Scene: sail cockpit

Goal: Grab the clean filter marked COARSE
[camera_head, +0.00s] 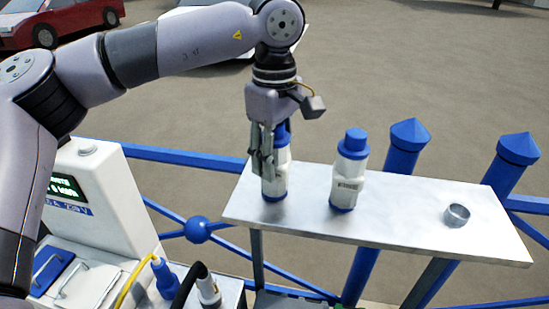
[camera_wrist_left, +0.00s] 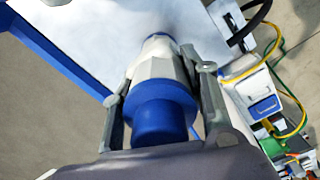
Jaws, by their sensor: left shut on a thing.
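Two white filters with blue caps and blue bases stand upright on a pale metal shelf (camera_head: 390,220). My left gripper (camera_head: 268,170) comes down from above and is shut on the left filter (camera_head: 276,186). In the left wrist view the left gripper's fingers (camera_wrist_left: 165,90) lie on both sides of this filter (camera_wrist_left: 160,68), below its blue cap. Its base appears to be on the shelf. Any marking on it is hidden or unreadable. The right filter (camera_head: 349,172) stands apart, with a small dark label too blurred to read surely. My right gripper is not in view.
A small metal ring or cup (camera_head: 457,215) sits at the shelf's right end. Blue posts (camera_head: 408,148) and rails stand behind and under the shelf. A white console (camera_head: 90,190) with a green display, cables and connectors is at the lower left.

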